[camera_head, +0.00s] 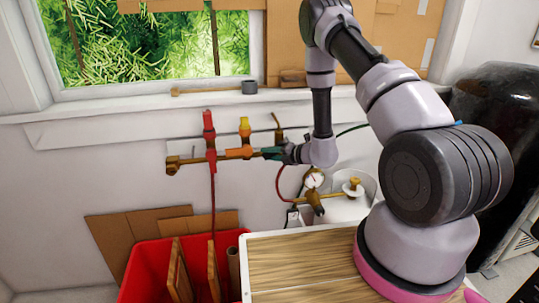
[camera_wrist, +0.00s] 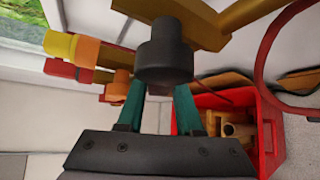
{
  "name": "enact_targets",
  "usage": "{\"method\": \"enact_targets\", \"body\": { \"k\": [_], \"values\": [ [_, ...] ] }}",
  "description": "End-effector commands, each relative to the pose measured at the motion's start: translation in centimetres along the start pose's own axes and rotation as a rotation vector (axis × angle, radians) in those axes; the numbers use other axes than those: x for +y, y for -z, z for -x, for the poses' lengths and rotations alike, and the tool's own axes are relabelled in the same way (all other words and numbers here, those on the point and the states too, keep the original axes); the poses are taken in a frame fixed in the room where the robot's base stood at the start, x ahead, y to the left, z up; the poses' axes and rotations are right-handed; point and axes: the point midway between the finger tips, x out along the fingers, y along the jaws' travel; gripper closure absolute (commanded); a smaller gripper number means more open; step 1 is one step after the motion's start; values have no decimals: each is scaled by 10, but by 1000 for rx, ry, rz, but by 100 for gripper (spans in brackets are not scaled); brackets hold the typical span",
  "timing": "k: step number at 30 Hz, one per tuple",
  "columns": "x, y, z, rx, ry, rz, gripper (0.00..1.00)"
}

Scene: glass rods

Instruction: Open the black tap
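The black tap (camera_wrist: 165,55) is a dark round knob on a brass pipe, in the upper middle of the wrist view. My gripper (camera_head: 272,153) is at the right end of the wall pipework in the head view. Its two teal fingers show in the wrist view (camera_wrist: 160,100), apart and pointing at the knob. The knob covers the fingertips, so I cannot tell whether they touch or grip it. In the head view my gripper and arm hide the black tap.
Red (camera_head: 209,138) and yellow-orange (camera_head: 244,130) taps sit on the same pipe to the left. A gauge (camera_head: 314,180) with brass fittings is below right. A red bin (camera_head: 145,268) with boards stands below, beside a wooden-topped table (camera_head: 290,262). A red hose (camera_wrist: 262,60) curves at right.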

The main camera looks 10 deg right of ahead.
Motion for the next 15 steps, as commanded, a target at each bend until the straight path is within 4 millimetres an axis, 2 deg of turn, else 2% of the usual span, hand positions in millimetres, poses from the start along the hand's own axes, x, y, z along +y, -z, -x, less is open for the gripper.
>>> {"method": "enact_targets", "body": {
  "k": [2, 11, 15],
  "values": [
    [0, 0, 0, 0, 1, -1, 39],
    [0, 0, 1, 0, -1, -1, 39],
    [0, -2, 12, -4, 0, -2, 39]
  ]
}}
